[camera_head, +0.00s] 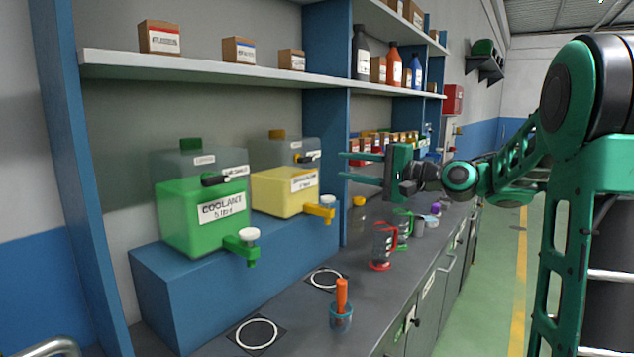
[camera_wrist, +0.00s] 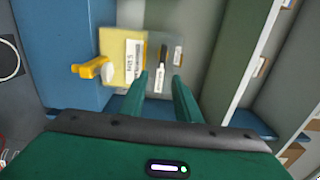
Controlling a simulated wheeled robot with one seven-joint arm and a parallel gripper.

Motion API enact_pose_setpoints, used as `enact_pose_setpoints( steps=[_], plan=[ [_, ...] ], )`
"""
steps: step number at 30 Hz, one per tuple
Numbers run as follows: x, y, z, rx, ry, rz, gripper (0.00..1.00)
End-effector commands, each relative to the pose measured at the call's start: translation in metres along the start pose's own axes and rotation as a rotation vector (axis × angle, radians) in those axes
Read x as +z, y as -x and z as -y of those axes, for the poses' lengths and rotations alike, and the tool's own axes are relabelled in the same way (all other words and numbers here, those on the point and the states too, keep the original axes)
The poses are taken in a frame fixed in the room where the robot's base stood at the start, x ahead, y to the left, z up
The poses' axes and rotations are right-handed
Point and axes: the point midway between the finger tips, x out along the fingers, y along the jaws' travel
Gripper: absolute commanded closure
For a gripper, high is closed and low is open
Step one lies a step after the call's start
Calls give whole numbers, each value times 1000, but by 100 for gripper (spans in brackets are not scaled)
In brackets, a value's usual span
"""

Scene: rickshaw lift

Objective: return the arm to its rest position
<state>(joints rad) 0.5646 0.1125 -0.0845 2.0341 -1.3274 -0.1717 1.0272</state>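My gripper (camera_head: 361,166) is at the middle of the head view, on my green arm that reaches in from the right. Its two green fingers point left, level, with a clear gap between them and nothing held. In the wrist view the fingers (camera_wrist: 163,97) are apart and empty. They point toward the yellow container, which lies beyond the fingertips. The yellow container (camera_head: 284,191) has a yellow tap and stands on a blue ledge (camera_head: 218,285). It also shows in the wrist view (camera_wrist: 117,58). I cannot tell the exact distance from the fingertips to it.
A green coolant container (camera_head: 181,217) stands left of the yellow one. Shelves (camera_head: 200,70) run above. The green aisle floor at right is clear.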

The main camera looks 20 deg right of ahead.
Motion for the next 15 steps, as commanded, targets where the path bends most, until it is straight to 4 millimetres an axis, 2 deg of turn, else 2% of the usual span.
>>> enact_pose_setpoints(
  steps=[4,7,11,14,15],
  plan=[
    [2,0,-4,19,15,-4,70],
    [7,3,-25,106,77,-20,70],
    [16,22,-77,332,223,-51,70],
    [24,56,-126,550,333,-57,70],
    [28,74,-144,636,369,-53,70]
  ],
)
